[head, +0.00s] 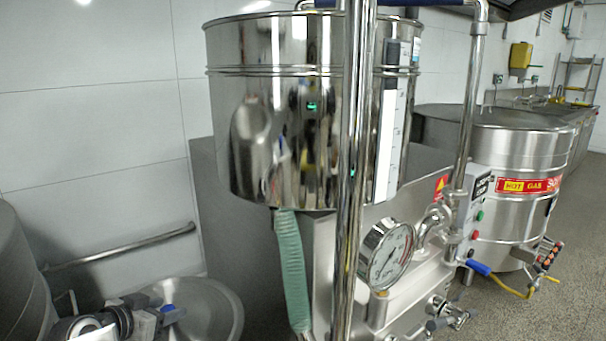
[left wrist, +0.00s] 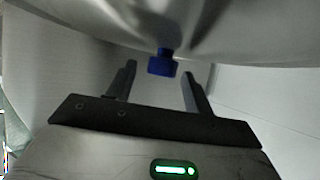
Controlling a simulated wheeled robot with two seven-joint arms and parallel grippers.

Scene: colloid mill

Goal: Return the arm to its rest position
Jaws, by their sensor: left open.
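My left gripper (head: 162,312) is low at the left of the head view, in front of a round metal vessel (head: 222,312). In the left wrist view its two dark fingers (left wrist: 159,80) stand apart with nothing held between them. A blue knob (left wrist: 162,66) shows between the fingertips in that view, under a curved metal surface (left wrist: 230,35). My right gripper is not in view.
A large shiny tank (head: 285,150) stands at centre with a vertical pipe (head: 352,180) before it. A green hose (head: 293,265) hangs below it. A pressure gauge (head: 386,255) sits to the right. Another steel vessel (head: 515,150) stands behind. Floor (head: 545,315) is open at right.

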